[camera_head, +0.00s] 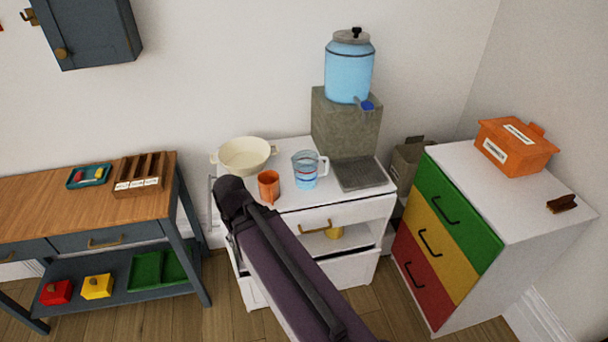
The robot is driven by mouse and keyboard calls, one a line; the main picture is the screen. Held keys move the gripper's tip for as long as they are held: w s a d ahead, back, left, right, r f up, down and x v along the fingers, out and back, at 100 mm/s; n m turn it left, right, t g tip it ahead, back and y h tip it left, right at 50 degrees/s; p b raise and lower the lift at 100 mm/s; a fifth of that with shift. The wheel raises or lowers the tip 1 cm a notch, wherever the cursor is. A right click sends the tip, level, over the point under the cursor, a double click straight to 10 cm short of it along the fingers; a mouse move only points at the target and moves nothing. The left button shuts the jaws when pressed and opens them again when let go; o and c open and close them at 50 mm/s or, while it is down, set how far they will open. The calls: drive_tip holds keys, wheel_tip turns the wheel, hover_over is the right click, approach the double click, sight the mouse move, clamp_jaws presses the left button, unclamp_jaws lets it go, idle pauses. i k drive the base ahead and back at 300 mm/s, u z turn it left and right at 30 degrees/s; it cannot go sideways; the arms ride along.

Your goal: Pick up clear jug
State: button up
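The clear jug (306,171) stands upright on the white cabinet's top (295,198). It looks bluish and see-through, with reddish markings and a handle on its right side. An orange mug (269,186) stands just left of it, with a small gap between them. My dark arm reaches up from the bottom edge and ends left of the mug, overlapping the cabinet's front. My gripper cannot be made out; no fingers show. Nothing covers the jug in this view.
A cream bowl (244,155) sits behind the mug. A grey stone block (345,126) holding a blue water dispenser (349,72) stands behind the jug, with a dark tray (360,174) to the jug's right. The cabinet's drawer (320,228) appears partly open.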

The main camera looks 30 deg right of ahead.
sight(305, 162)
drive_tip(key=u, duration=0.15)
drive_tip(key=k, duration=1.15)
drive_tip(key=z, duration=0.75)
drive_tip(key=i, duration=1)
drive_tip(key=z, duration=0.05)
